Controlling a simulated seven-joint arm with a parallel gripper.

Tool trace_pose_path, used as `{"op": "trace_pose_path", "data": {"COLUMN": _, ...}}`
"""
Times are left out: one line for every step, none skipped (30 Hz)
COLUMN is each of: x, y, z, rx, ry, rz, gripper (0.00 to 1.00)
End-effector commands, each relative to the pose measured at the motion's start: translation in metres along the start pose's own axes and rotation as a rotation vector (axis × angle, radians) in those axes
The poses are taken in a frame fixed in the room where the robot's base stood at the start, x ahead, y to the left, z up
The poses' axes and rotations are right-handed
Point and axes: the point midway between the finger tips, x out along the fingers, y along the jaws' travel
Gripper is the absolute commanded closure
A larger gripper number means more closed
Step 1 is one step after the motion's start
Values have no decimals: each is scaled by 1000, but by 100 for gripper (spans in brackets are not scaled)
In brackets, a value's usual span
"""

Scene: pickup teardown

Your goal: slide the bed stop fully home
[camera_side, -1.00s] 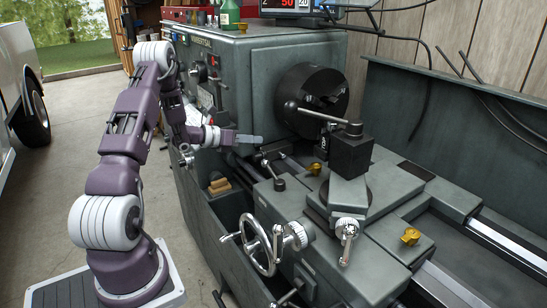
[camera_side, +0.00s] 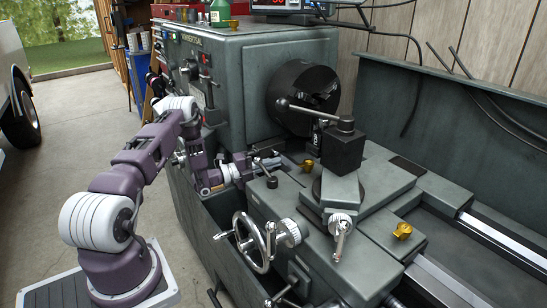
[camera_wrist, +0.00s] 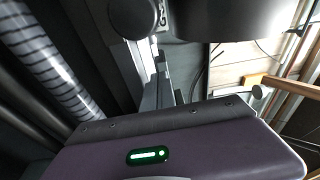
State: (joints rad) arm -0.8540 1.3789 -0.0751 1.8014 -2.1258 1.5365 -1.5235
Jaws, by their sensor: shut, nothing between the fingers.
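The bed stop (camera_side: 262,163) appears to be the small dark clamp with a ball-ended lever on the lathe bed, below the chuck. My gripper (camera_side: 246,166) is shut and empty, low at the stop's left side. The purple wrist partly covers that area, so I cannot tell whether the fingers touch the stop. In the wrist view my grey fingers (camera_wrist: 164,85) stand upright beyond the purple gripper body. A round dark end (camera_wrist: 134,17) shows close beside their tips; I cannot tell what part it belongs to.
The dark chuck (camera_side: 303,98) is above and behind the stop. The carriage with its tool post (camera_side: 342,150) stands to the right, with a handwheel (camera_side: 251,242) in front. Brass knobs (camera_side: 403,230) sit on the carriage. A ribbed shaft (camera_wrist: 45,60) runs along the wrist view's left.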

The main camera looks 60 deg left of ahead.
Motion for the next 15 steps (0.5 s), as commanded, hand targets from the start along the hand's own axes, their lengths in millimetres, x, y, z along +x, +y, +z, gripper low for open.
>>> {"op": "trace_pose_path", "data": {"x": 12, "y": 0, "z": -2, "rx": 3, "ry": 4, "rz": -1, "gripper": 100}}
{"op": "trace_pose_path", "data": {"x": 18, "y": 0, "z": -1, "rx": 3, "ry": 4, "rz": -2, "gripper": 100}}
{"op": "trace_pose_path", "data": {"x": 27, "y": 0, "z": -1, "rx": 3, "ry": 3, "rz": -1, "gripper": 100}}
{"op": "trace_pose_path", "data": {"x": 33, "y": 0, "z": -1, "rx": 3, "ry": 4, "rz": -1, "gripper": 100}}
{"op": "trace_pose_path", "data": {"x": 39, "y": -1, "z": -1, "rx": 3, "ry": 3, "rz": -2, "gripper": 100}}
{"op": "trace_pose_path", "data": {"x": 32, "y": 0, "z": 10, "rx": 4, "ry": -4, "rz": 0, "gripper": 100}}
{"op": "trace_pose_path", "data": {"x": 30, "y": 0, "z": 15, "rx": 5, "ry": -4, "rz": 0, "gripper": 100}}
{"op": "trace_pose_path", "data": {"x": 28, "y": 0, "z": 19, "rx": 3, "ry": -2, "rz": 0, "gripper": 100}}
{"op": "trace_pose_path", "data": {"x": 27, "y": 0, "z": 24, "rx": 4, "ry": -1, "rz": 0, "gripper": 100}}
{"op": "trace_pose_path", "data": {"x": 25, "y": 0, "z": 27, "rx": 2, "ry": -1, "rz": 0, "gripper": 100}}
{"op": "trace_pose_path", "data": {"x": 24, "y": 0, "z": 30, "rx": 3, "ry": -1, "rz": -1, "gripper": 100}}
{"op": "trace_pose_path", "data": {"x": 23, "y": 0, "z": 33, "rx": 2, "ry": -1, "rz": -1, "gripper": 100}}
{"op": "trace_pose_path", "data": {"x": 23, "y": 0, "z": 35, "rx": 2, "ry": -1, "rz": 0, "gripper": 100}}
{"op": "trace_pose_path", "data": {"x": 22, "y": 0, "z": 36, "rx": 2, "ry": -1, "rz": 0, "gripper": 100}}
{"op": "trace_pose_path", "data": {"x": 22, "y": -1, "z": 37, "rx": 2, "ry": 0, "rz": 0, "gripper": 100}}
